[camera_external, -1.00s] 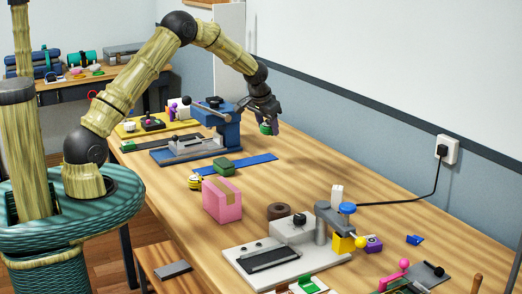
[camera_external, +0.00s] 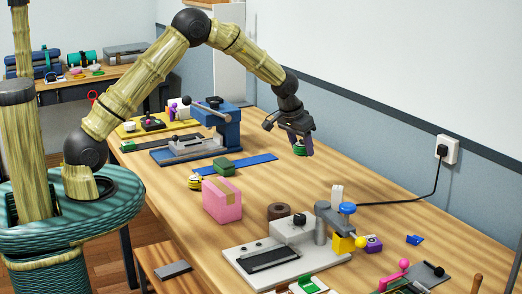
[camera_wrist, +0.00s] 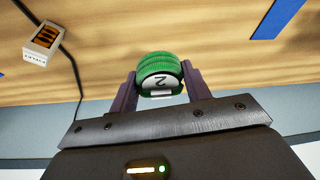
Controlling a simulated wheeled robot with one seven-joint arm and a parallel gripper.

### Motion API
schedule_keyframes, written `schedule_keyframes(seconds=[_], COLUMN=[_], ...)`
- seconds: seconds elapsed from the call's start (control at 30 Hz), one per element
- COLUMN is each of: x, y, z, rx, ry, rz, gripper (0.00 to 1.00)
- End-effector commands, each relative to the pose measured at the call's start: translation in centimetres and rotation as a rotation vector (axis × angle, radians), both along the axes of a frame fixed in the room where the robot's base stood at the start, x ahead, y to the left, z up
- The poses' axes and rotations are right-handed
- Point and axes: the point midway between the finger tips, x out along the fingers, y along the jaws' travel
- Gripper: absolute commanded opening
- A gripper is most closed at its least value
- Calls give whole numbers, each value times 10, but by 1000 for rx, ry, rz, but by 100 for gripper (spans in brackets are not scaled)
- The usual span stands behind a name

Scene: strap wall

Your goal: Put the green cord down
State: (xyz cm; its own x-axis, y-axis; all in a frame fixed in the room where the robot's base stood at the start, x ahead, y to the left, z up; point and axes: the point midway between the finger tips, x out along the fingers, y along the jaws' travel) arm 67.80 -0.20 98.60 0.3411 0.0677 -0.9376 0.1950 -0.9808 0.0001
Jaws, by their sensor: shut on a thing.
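The green cord (camera_wrist: 160,66) is a coiled green bundle with a white label marked 2. In the wrist view it sits between the two fingers of my gripper (camera_wrist: 160,88), which is shut on it. In the outside view my gripper (camera_external: 301,146) holds the green cord (camera_external: 300,149) above the wooden workbench (camera_external: 330,185), toward its far side near the wall. The cord looks clear of the bench top.
A blue clamp machine (camera_external: 228,125) stands behind. A pink box (camera_external: 221,201), brown ring (camera_external: 281,211) and grey press (camera_external: 290,245) are nearer.

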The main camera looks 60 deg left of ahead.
Motion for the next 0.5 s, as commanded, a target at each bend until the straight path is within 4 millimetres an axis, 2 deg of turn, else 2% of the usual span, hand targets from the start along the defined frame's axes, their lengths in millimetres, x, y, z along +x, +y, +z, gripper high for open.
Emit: schedule_keyframes(seconds=[0.27,0.37,0.5], x=[0,0,-1], y=[1,1,1], z=[-2,-13,-39], rx=[1,1,1], ry=[0,3,4], rz=[0,1,0], gripper=[25,25,25])
